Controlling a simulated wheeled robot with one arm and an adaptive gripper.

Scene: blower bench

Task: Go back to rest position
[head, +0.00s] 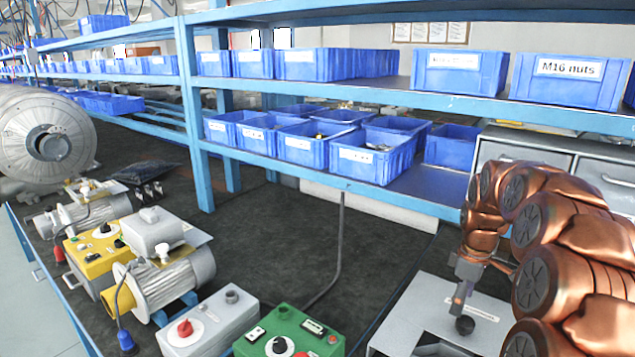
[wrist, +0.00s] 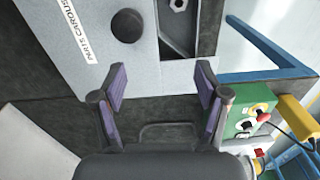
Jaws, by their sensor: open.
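My gripper (wrist: 160,98) is open and empty, its two purple-padded fingers spread apart in the wrist view. In the head view my gripper (head: 461,292) hangs at the end of my copper-coloured arm at the right, near a grey parts carousel box (head: 420,310). The carousel box (wrist: 90,65) also shows in the wrist view, with its label, a black knob (wrist: 127,26) and an opening with a nut (wrist: 178,5) in it. In the head view I cannot tell the exact gap between the fingers and the box.
Blue shelves (head: 390,92) with blue bins (head: 372,155) stand behind the bench. A green control box (head: 290,335), a grey box (head: 208,318) and a motor unit (head: 170,285) stand to the left. The dark bench top (head: 270,225) is mostly clear in the middle.

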